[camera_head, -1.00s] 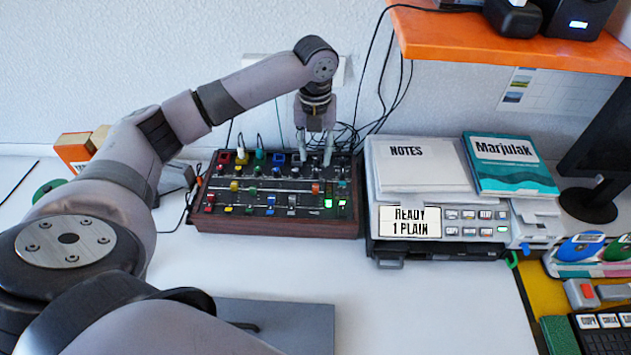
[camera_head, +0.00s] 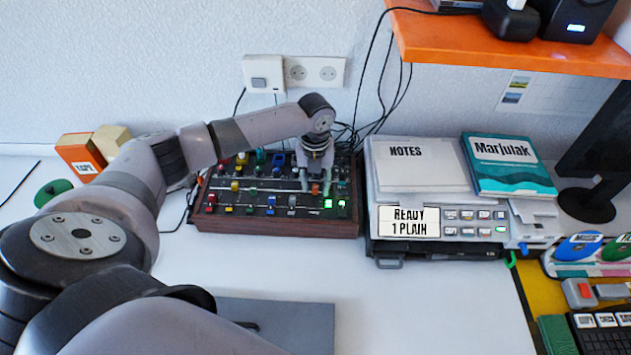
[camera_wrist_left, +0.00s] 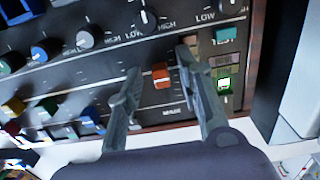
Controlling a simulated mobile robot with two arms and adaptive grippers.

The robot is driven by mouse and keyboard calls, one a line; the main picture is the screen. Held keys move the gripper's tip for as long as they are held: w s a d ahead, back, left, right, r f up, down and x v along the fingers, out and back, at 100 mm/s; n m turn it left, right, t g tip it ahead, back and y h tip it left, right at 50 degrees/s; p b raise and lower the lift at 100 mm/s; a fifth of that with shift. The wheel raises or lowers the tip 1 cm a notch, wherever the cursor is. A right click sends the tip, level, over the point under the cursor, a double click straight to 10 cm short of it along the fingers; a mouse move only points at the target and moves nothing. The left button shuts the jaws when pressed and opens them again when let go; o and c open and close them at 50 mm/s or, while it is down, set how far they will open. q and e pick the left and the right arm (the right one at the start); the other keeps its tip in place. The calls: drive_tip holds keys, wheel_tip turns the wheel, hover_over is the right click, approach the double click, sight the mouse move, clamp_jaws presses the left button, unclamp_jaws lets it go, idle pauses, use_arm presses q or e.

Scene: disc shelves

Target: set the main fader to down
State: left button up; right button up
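The mixing console (camera_head: 270,227) sits on the white table against the wall, with rows of coloured knobs and fader caps. The main fader has an orange cap (camera_wrist_left: 160,77), just above the "MAIN" label in the left wrist view. My left gripper (camera_head: 315,188) is down at the console's right part. In the left wrist view my left gripper (camera_wrist_left: 159,62) is open, one finger on each side of the orange cap. Gaps show between cap and fingers. My right gripper is not in view.
A grey device (camera_head: 440,240) with notes and a teal book (camera_head: 510,165) on top stands right of the console. An orange shelf (camera_head: 510,50) hangs above.

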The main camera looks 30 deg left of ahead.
use_arm(q)
clamp_jaws()
idle(0.7)
